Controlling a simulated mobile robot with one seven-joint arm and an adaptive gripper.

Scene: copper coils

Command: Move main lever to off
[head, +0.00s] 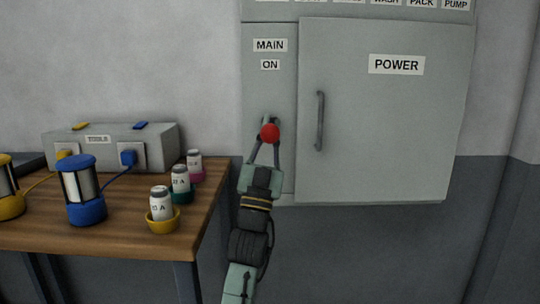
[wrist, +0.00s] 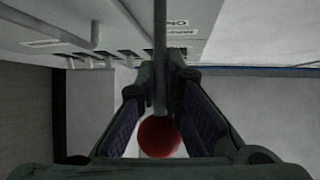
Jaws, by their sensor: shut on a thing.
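The main lever is a thin grey rod with a red ball knob (head: 270,133) on its end, on the left strip of the grey cabinet, below the MAIN and ON labels (head: 270,65). My gripper (head: 265,142) reaches up to it from below, with its fingers on both sides of the lever. In the wrist view, the rod (wrist: 160,50) runs between the fingertips (wrist: 165,70), and the red knob (wrist: 159,137) sits between the fingers, nearer the palm. My gripper is shut on the lever. The strip just behind my gripper is partly hidden.
The POWER door (head: 385,110) with its vertical handle (head: 320,120) is close at right. Bare wall lies between table and cabinet.

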